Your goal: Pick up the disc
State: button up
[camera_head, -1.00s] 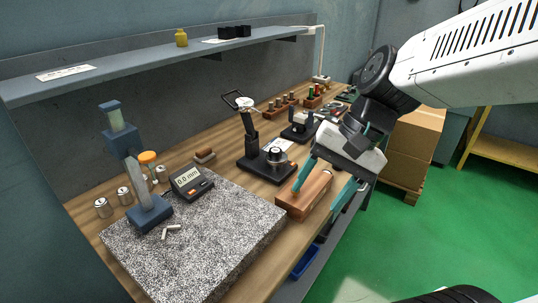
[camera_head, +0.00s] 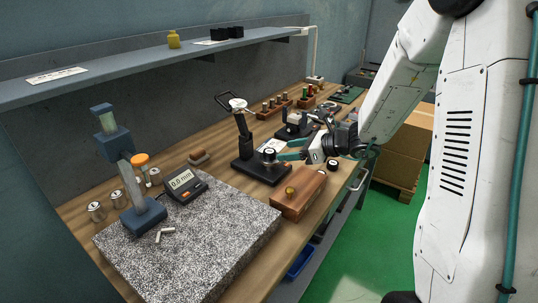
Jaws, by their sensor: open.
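A small dark round piece with a pale top (camera_head: 269,156), which looks like the disc, sits on the black base (camera_head: 248,171) of the dial gauge stand. My gripper (camera_head: 285,150) is open and reaches in from the right, with its teal fingers pointing left. The fingertips are just right of the round piece. I cannot tell whether they touch it or stand around it. The far side of the piece and part of the bench behind it are hidden by the fingers.
A wooden box (camera_head: 298,198) with a brass knob stands just below my gripper. The gauge stand's post and dial (camera_head: 239,104) rise to the left. A speckled granite plate (camera_head: 210,235) fills the near bench. A shelf (camera_head: 130,60) runs above the back.

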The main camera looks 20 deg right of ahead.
aim_at(270, 151)
jog(key=x, duration=0.5)
jog(key=shift+w+a+r, duration=0.1)
jog(key=shift+w+a, duration=0.05)
jog(key=shift+a, duration=0.15)
jog(key=c, duration=1.3)
jog(key=shift+r, duration=0.1)
